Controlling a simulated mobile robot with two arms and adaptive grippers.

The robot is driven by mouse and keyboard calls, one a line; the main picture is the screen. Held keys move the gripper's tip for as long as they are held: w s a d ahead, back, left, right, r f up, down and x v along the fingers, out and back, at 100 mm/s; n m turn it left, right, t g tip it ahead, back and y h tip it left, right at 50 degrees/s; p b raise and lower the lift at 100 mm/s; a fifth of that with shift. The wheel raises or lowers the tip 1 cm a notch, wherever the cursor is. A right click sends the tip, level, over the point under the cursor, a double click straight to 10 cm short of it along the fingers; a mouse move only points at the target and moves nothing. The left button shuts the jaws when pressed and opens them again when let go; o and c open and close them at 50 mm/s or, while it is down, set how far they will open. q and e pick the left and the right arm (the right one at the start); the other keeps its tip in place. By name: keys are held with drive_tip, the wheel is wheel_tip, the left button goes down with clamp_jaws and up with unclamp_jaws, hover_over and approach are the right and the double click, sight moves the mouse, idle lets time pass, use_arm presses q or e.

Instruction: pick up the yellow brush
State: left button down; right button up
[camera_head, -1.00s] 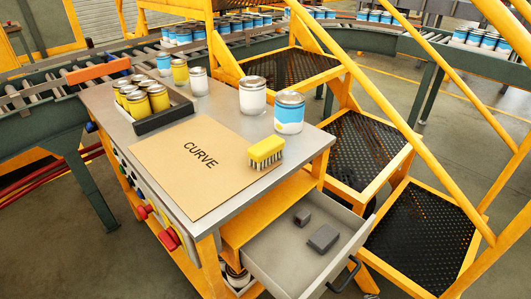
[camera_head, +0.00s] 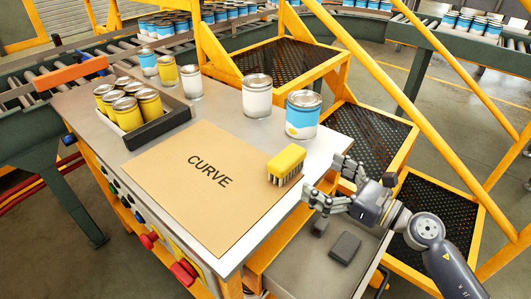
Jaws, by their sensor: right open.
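The yellow brush (camera_head: 286,162) lies bristles down on the right edge of the brown CURVE sheet (camera_head: 180,205), on the metal worktable (camera_head: 226,111). My right gripper (camera_head: 319,178) comes in from the lower right. It is open and empty, its fingers pointing left at the brush, a short gap to the brush's right. It is over the table's right edge near the open drawer. My left gripper is not in view.
A blue and white can (camera_head: 303,115) and a white can (camera_head: 257,98) stand behind the brush. A black tray (camera_head: 160,128) holds several yellow cans. The open drawer (camera_head: 305,262) holds dark blocks (camera_head: 345,247). Yellow stair rails (camera_head: 385,85) rise at the right.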

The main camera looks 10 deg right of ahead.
sight(296, 162)
drive_tip(key=p+x, duration=0.1)
drive_tip(key=x, duration=0.3)
drive_tip(key=shift+w+r+p, duration=0.1)
drive_tip(key=shift+p, duration=0.3)
drive_tip(key=shift+w+a, duration=0.25)
drive_tip(key=shift+a, duration=0.05)
drive_tip(key=shift+w+a+p, duration=0.2)
drive_tip(key=shift+w+p, duration=0.1)
drive_tip(key=p+x, duration=0.1)
drive_tip(key=x, duration=0.2)
drive_tip(key=shift+w+a, duration=0.15)
drive_tip(key=shift+w, duration=0.1)
drive_tip(key=shift+w+a+f, duration=0.2)
drive_tip(key=shift+w+a, duration=0.1)
drive_tip(key=shift+w, duration=0.05)
drive_tip(key=shift+s+d, duration=0.1)
drive_tip(key=shift+c, duration=0.2)
drive_tip(key=c, duration=0.8)
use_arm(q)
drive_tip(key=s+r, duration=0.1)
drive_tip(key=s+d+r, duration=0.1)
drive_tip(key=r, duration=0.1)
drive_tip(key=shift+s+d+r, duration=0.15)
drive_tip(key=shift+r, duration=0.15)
